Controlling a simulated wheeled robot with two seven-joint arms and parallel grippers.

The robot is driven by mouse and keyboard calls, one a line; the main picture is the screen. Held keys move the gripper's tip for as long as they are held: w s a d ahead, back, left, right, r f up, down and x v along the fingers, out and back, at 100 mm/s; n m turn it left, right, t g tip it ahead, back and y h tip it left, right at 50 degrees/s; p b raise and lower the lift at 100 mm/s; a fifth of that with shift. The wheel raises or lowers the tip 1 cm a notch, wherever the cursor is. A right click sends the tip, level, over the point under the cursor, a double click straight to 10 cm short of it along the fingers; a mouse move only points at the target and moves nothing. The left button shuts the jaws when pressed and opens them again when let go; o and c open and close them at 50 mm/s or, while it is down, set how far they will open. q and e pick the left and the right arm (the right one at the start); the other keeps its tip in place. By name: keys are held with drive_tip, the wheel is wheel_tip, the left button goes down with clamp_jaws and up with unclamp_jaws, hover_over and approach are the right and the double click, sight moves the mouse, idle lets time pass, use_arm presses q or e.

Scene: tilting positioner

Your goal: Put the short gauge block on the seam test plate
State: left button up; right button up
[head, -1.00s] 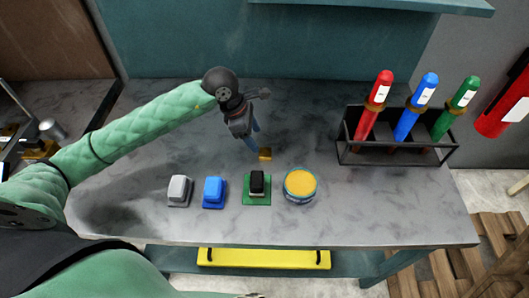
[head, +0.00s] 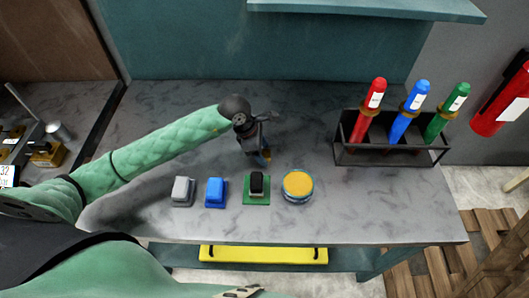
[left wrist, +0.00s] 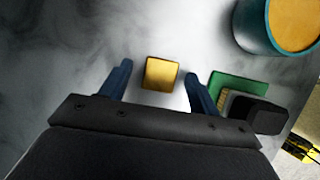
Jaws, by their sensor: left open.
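A small gold block (left wrist: 161,73), which I take for the short gauge block, lies on the grey bench. In the head view (head: 266,153) it is mostly hidden by my left gripper (head: 262,156). In the left wrist view my left gripper (left wrist: 158,72) is open, with one blue finger on each side of the block and gaps between. I cannot tell how far the fingertips are above the bench. I cannot surely pick out the seam test plate; metal fixtures with a brass-coloured part (head: 47,155) show at the far left edge. My right gripper is not in view.
In front of the gripper stand a grey block (head: 183,191), a blue block (head: 215,193), a black piece on a green plate (head: 256,198) and a round yellow-topped tin (head: 298,186). The bench behind is clear.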

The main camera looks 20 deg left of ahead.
use_arm(q)
drive_tip(key=c, duration=1)
clamp_jaws()
drive_tip(key=shift+r, duration=0.1)
